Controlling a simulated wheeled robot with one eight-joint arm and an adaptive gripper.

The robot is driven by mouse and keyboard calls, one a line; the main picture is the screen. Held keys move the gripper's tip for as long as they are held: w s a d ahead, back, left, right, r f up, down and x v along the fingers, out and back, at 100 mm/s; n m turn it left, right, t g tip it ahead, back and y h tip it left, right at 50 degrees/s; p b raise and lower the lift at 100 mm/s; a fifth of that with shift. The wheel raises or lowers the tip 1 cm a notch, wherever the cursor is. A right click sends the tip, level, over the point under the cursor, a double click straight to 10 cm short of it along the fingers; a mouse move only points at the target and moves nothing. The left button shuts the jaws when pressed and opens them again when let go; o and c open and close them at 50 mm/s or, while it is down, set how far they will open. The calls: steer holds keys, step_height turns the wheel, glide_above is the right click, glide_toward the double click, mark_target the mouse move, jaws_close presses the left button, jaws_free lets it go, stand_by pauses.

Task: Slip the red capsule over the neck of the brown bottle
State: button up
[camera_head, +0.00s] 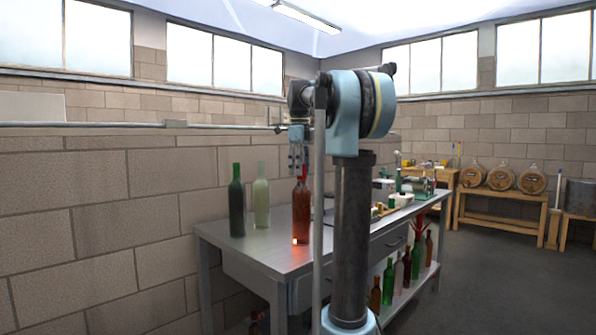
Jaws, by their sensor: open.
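The brown bottle (301,214) stands upright on the metal table, beside my arm. The red capsule (304,173) shows as a small red patch at the top of its neck; it looks to be around the neck, but how far down it sits is too small to tell. My gripper (297,167) points down just above the bottle top, slightly left of the red patch. It is open, with nothing visible between the fingers. My arm hides part of the table right of the bottle.
A dark green bottle (237,206) and a pale green bottle (261,200) stand left of the brown one. The metal table (262,247) has several bottles on its lower shelf. Barrels (502,177) rest on a wooden stand at the back right.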

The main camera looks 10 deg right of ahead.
steer(key=shift+r, duration=0.1)
step_height(320, 180, up, 12)
stand_by(0.6)
steer(key=shift+f, duration=0.2)
steer(key=s+f+n, duration=0.8)
steer(key=s+f, duration=0.3)
steer(key=f, duration=0.6)
steer(key=s+f+n+t, duration=0.1)
steer(key=s+f+n, duration=0.7)
steer(key=s+f, duration=0.4)
steer(key=s+f+n+t, duration=0.1)
steer(key=s+f+n, duration=0.7)
steer(key=f, duration=1.4)
steer(key=s, duration=0.4)
steer(key=shift+d+n, duration=0.25)
steer(key=shift+n, duration=0.05)
steer(key=shift+s, duration=0.1)
steer(key=shift+w+f, duration=0.15)
steer(key=shift+w, duration=0.25)
